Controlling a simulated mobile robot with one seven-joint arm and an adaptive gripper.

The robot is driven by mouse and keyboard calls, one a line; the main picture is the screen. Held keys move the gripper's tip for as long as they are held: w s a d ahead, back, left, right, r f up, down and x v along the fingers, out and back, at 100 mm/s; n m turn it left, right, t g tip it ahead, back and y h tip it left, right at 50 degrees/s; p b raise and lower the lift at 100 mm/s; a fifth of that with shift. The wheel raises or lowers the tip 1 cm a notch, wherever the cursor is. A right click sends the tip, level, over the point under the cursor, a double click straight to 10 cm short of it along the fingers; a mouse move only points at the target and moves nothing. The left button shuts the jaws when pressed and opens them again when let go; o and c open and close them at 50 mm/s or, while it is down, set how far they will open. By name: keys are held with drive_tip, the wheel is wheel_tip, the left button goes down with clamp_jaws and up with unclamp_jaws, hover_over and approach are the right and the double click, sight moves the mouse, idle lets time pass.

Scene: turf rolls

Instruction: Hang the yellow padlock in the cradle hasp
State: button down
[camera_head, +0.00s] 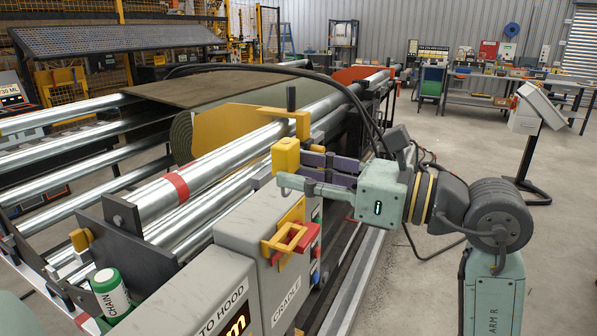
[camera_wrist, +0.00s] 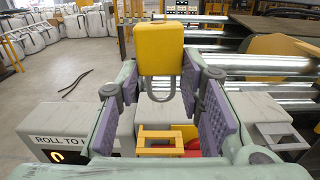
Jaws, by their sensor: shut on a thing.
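The yellow padlock (camera_head: 285,155) is held at the fingertips of my gripper (camera_head: 305,168), above the box labelled CRADLE (camera_head: 283,288). In the wrist view the padlock (camera_wrist: 160,48) sits between the purple finger pads, its body at the top of the picture and its grey shackle (camera_wrist: 162,97) toward the palm. My gripper (camera_wrist: 160,85) is shut on it. The cradle hasp (camera_head: 284,236), a yellow bracket with a red part, is on that box, below and apart from the padlock. It also shows between the fingers in the wrist view (camera_wrist: 160,133).
A grey box labelled TO HOOD (camera_head: 205,295) stands left of the cradle box. Steel rollers (camera_head: 215,170) and a turf roll (camera_head: 183,135) lie behind. Black cables (camera_head: 330,78) arch over the machine near my arm. A green-and-white can (camera_head: 112,290) stands at lower left. Open floor lies right.

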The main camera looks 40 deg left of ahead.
drive_tip(key=shift+d, duration=0.1)
drive_tip(key=shift+w+d+m, duration=0.1)
drive_tip(key=shift+m, duration=0.2)
drive_tip(key=b, duration=0.6)
hover_over(307, 230)
drive_tip(key=s+d, duration=0.2)
drive_tip(key=f, duration=0.5)
drive_tip(key=shift+s+a+f, duration=0.15)
drive_tip(key=shift+s+f, duration=0.05)
drive_tip(key=shift+f, duration=0.2)
drive_tip(key=shift+b, duration=0.5)
idle(0.7)
drive_tip(key=shift+f+b, duration=1.6)
drive_tip(key=shift+f, duration=0.1)
drive_tip(key=c, duration=1)
unclamp_jaws()
